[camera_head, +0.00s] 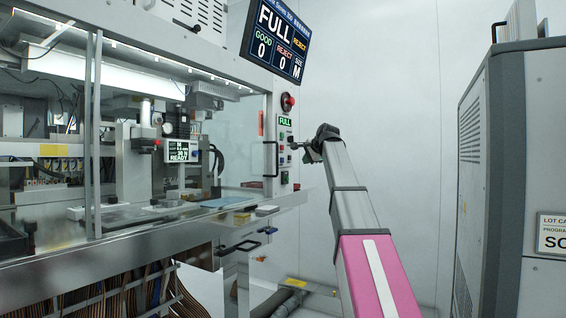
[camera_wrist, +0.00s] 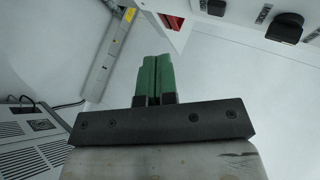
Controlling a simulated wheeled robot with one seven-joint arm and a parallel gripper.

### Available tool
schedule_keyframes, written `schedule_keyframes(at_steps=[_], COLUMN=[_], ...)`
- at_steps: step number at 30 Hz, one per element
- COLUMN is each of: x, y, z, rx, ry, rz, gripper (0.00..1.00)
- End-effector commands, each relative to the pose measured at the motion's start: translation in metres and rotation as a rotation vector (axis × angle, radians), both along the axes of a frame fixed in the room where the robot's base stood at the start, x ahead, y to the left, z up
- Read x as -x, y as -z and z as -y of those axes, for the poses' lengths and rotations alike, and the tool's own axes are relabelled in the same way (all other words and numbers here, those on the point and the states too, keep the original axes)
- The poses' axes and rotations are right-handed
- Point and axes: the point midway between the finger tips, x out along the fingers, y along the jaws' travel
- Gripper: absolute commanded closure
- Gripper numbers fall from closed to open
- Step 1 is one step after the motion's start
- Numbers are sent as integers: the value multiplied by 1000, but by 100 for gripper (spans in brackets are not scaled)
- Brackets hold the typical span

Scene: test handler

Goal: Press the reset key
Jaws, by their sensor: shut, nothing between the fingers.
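The narrow control panel (camera_head: 284,165) stands upright at the right end of the test handler in the head view. It carries a small green "FULL" display and several small keys below it. I cannot tell which key is reset at this size. My gripper (camera_head: 294,146) is at the panel's right side, level with the keys. I cannot tell whether it touches one. In the wrist view my gripper (camera_wrist: 157,57) shows two green fingers closed together with nothing between them.
A red mushroom button (camera_head: 288,102) sits above the panel. A tilted monitor (camera_head: 276,36) reading FULL hangs higher up. A black handle (camera_head: 270,159) is left of the panel. A grey cabinet (camera_head: 512,160) stands at the right. Clear space lies between my arm and the cabinet.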

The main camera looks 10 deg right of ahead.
Motion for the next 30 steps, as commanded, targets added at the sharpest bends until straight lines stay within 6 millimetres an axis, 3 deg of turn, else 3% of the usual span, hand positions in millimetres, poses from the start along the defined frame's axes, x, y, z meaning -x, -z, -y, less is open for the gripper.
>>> schedule_keyframes(at_steps=[16, 30], x=[-39, -44], y=[0, 0], z=[-52, -59], rx=[1, 0], ry=[-1, 0], rz=[-1, -1], gripper=[100, 100])
